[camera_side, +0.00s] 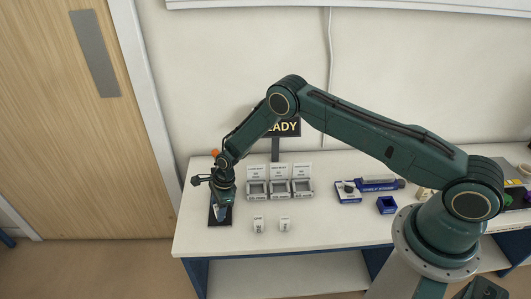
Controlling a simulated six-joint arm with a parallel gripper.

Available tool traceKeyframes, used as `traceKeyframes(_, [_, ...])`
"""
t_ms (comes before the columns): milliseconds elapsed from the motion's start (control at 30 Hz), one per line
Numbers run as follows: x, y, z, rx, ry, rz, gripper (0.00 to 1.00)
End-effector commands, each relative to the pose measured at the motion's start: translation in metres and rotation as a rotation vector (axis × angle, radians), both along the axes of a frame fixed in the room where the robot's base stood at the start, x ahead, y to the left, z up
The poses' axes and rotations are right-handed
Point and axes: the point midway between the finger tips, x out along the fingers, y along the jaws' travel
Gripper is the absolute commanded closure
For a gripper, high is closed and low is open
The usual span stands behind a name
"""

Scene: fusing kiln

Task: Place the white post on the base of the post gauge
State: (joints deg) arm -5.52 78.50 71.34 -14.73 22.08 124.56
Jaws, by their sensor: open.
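My gripper (222,211) is open and points down over a dark flat plate (215,222) at the left end of the table. The plate may be the base of the post gauge, but my gripper covers much of it. A small pale patch shows by the fingertips; I cannot tell whether it is the white post. Two small white pieces with dark marks, a left one (259,226) and a right one (284,225), stand apart on the table to the right of my gripper. I cannot tell whether either is the post.
Several grey trays with white label cards (279,188) stand in a row behind the white pieces. A dark sign (285,127) stands behind. The table's front middle (320,232) is clear.

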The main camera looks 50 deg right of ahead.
Motion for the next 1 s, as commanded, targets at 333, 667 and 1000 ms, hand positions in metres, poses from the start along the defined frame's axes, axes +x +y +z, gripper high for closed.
traceKeyframes(333, [-0.004,-0.011,0.043,0.0,-0.002,0.0,0.51])
traceKeyframes(667, [-0.009,-0.022,0.086,0.001,-0.001,-0.001,0.51])
traceKeyframes(1000, [-0.011,-0.027,0.105,0.001,0.0,0.0,0.51])
